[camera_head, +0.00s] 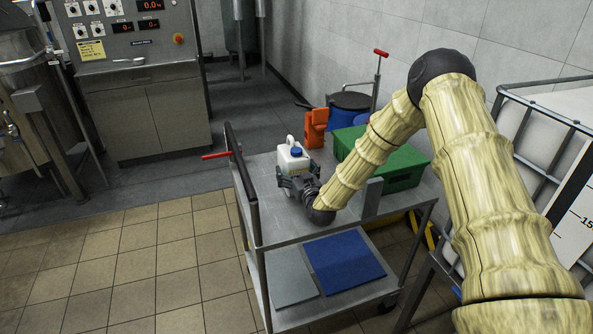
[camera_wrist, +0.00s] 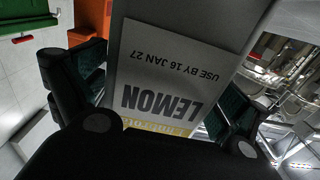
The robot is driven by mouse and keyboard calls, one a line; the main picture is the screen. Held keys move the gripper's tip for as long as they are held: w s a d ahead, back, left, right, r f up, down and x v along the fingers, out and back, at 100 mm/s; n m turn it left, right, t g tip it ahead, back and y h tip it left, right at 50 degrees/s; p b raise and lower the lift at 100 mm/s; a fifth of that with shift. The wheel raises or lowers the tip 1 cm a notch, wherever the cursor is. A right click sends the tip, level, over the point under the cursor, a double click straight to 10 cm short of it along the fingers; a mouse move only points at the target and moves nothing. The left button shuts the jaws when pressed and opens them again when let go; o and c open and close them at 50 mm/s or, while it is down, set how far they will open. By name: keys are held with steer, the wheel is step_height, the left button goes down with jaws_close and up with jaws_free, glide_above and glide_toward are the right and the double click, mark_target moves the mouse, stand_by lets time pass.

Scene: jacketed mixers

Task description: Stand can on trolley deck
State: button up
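Whether the can's base touches the deck is hidden.
A blue panel (camera_head: 343,261) lies on the lower shelf. The trolley's red-tipped lever (camera_head: 215,155) sticks out left. The deck's near left is clear.

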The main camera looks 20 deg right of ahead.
steer(key=shift+r, duration=0.1)
steer(key=s, duration=0.4)
steer(key=s+b, duration=0.1)
steer(key=s, duration=0.3)
steer(key=s+b, duration=0.1)
steer(key=s, duration=0.3)
steer(key=shift+d, duration=0.25)
